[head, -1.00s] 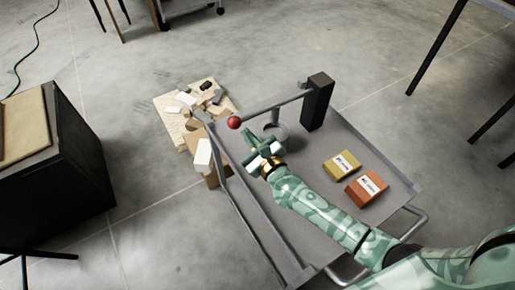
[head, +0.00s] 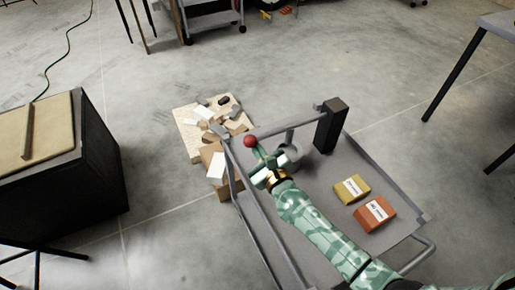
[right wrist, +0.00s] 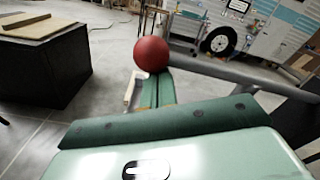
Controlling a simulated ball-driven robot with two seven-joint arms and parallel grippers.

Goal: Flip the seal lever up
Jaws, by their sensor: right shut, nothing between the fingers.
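The seal lever is a grey bar (head: 288,125) with a red ball knob (head: 250,141) at its free end. It runs from the knob to a dark upright post (head: 330,126) on a grey cart. My right gripper (head: 259,154) is shut and empty, with its fingertips just below and beside the knob. In the right wrist view the red knob (right wrist: 151,54) sits just beyond the tips of the closed green fingers (right wrist: 153,88). The lever bar (right wrist: 215,68) runs off to the right there. I cannot tell whether the fingers touch the knob. My left gripper is out of view.
A yellow box (head: 351,189) and an orange box (head: 374,213) lie on the cart top (head: 318,182). A round grey cup-like part (head: 290,156) is close to my gripper. Loose blocks (head: 218,165) lie left of the cart. A black cabinet (head: 100,165) stands at the left.

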